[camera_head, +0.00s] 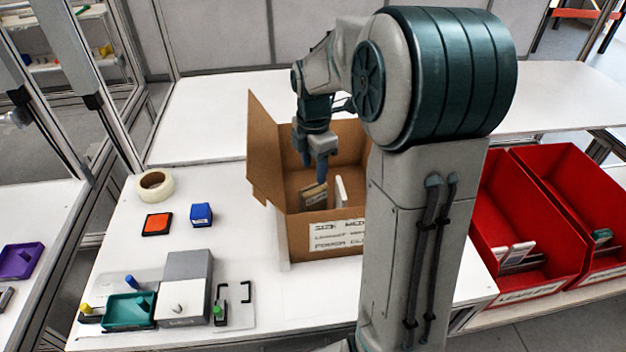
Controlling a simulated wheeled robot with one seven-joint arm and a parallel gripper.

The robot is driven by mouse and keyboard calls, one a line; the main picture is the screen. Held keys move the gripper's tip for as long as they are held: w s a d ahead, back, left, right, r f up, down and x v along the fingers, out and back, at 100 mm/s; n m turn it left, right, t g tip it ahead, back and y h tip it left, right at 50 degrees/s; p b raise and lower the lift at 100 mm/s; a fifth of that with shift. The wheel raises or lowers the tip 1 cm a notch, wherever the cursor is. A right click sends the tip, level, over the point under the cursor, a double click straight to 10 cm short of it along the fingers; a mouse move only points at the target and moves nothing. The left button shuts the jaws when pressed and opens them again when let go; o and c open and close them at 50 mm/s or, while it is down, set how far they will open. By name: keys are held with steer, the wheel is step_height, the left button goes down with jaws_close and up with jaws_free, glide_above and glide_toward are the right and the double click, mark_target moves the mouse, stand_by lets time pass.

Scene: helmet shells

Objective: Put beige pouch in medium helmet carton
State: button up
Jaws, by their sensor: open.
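An open brown cardboard carton (298,238) stands on the white table, with its left flap raised. The partly hidden label on its front begins "SIZE MED". A beige-brown item (313,198), which looks like the beige pouch, stands inside it near the front wall. My gripper (315,166) points down into the carton's opening, above the pouch. Its fingers are open and appear empty, apart from the pouch. My arm hides the carton's right side.
A white flat item (341,190) stands beside the pouch in the carton. Red bins (540,220) are at right. Tape (155,185), an orange pad (157,223), a blue box (201,214) and a grey block (186,275) are left. The table behind the carton is clear.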

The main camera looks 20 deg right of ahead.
steer(key=shift+s+r, duration=0.1)
steer(key=shift+r, duration=0.6)
steer(key=s+a+r+m+t, duration=0.1)
steer(key=s+a+m, duration=0.1)
steer(key=s+m, duration=0.7)
steer(key=s+a+r+m+t, duration=0.1)
steer(key=s+a+m+t, duration=0.1)
steer(key=s+m, duration=0.8)
steer(key=shift+s+a+m, duration=0.25)
steer(key=shift+a+m, duration=0.35)
steer(key=shift+a, duration=0.1)
